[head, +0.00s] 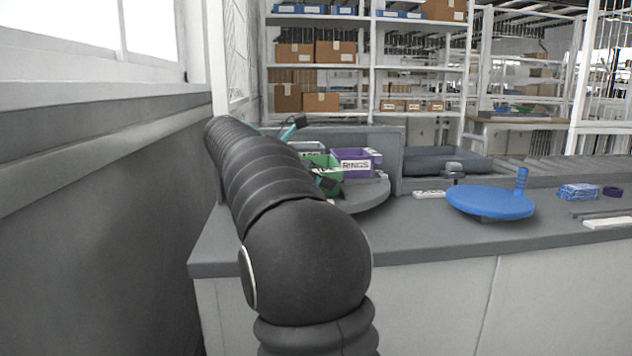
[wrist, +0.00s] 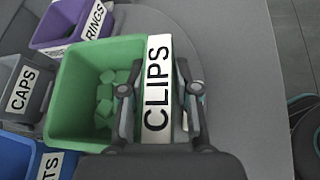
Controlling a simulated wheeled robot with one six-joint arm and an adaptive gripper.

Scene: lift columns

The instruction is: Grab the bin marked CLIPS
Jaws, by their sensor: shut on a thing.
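The CLIPS bin (wrist: 68,100) is green, with a white label reading CLIPS on its near wall and several green blocks inside. My gripper (wrist: 157,90) is shut on that labelled wall, one finger inside the bin and one outside. In the head view the green bin (head: 331,166) stands on a round grey turntable (head: 372,195), partly hidden by my arm and by the dark gripper (head: 327,184). I cannot tell whether the bin is lifted off the turntable.
A purple RINGS bin (wrist: 70,24), a grey CAPS bin (wrist: 22,92) and a blue bin (wrist: 18,150) with a partly hidden label stand close beside the green bin. On the bench (head: 420,240), a blue disc with a peg (head: 490,201) lies to the right.

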